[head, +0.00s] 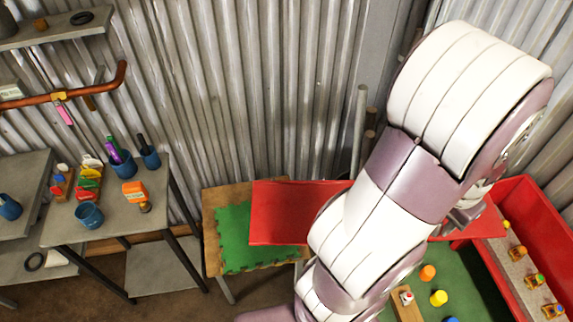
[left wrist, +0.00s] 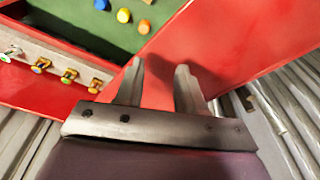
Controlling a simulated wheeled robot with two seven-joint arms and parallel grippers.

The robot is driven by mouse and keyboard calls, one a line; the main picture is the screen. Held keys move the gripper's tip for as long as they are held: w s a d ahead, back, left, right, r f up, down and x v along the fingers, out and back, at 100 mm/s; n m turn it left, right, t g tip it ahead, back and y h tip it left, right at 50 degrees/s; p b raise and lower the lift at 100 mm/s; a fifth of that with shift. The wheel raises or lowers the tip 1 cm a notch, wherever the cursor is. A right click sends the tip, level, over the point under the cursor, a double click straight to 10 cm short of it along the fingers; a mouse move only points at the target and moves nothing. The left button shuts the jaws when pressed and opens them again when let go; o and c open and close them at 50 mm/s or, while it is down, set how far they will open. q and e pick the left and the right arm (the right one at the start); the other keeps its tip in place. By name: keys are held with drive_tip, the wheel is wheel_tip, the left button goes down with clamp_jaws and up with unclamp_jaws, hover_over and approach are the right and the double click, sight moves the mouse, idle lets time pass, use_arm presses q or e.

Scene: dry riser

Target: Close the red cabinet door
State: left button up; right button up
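The red cabinet (head: 535,215) stands at the lower right of the head view, its green interior (head: 470,275) exposed. A red door panel (head: 290,212) stretches out to the left, over a green mat; my arm covers its middle. The left wrist view shows the cabinet's red wall (left wrist: 50,90) and a red panel (left wrist: 235,45), which seems to be the door. My left gripper (left wrist: 160,70) is open, its two fingers apart with red panel visible between them. I cannot tell whether they touch it. Neither gripper's fingers show in the head view.
Several coloured knobs (head: 438,298) and small valves (head: 517,253) are in the cabinet. A wooden table with a green mat (head: 236,240) stands left of it. A grey table (head: 110,215) holds cups and tools. Corrugated walls (head: 270,90) close off the back.

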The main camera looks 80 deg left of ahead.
use_arm(q)
drive_tip(key=s+a+n, duration=0.1)
drive_tip(key=s+a, duration=0.1)
drive_tip(key=a, duration=0.2)
drive_tip(key=s+a+n, duration=0.2)
drive_tip(key=a, duration=0.2)
drive_tip(key=s+a+r+n, duration=0.1)
drive_tip(key=s+a+n, duration=0.1)
drive_tip(key=a, duration=0.3)
drive_tip(key=shift+g+p, duration=0.35)
drive_tip(key=shift+g, duration=0.05)
drive_tip(key=s+a+n, duration=0.3)
drive_tip(key=s+a, duration=0.3)
drive_tip(key=n+p, duration=0.1)
drive_tip(key=n, duration=0.5)
approach(272, 178)
drive_tip(key=shift+g+h, duration=0.4)
drive_tip(key=f+p, duration=0.1)
drive_tip(key=f, duration=0.2)
drive_tip(key=f+p, duration=0.1)
drive_tip(key=f, duration=0.3)
drive_tip(key=a+f+p, duration=0.1)
drive_tip(key=f+p, duration=0.1)
drive_tip(key=f, duration=0.1)
drive_tip(key=shift+w+f, duration=0.3)
drive_tip(key=shift+w, duration=0.1)
drive_tip(key=shift+f, duration=0.35)
drive_tip(key=shift+w+d+f, duration=0.1)
drive_tip(key=shift+w+f, duration=0.05)
drive_tip(key=shift+f, duration=0.05)
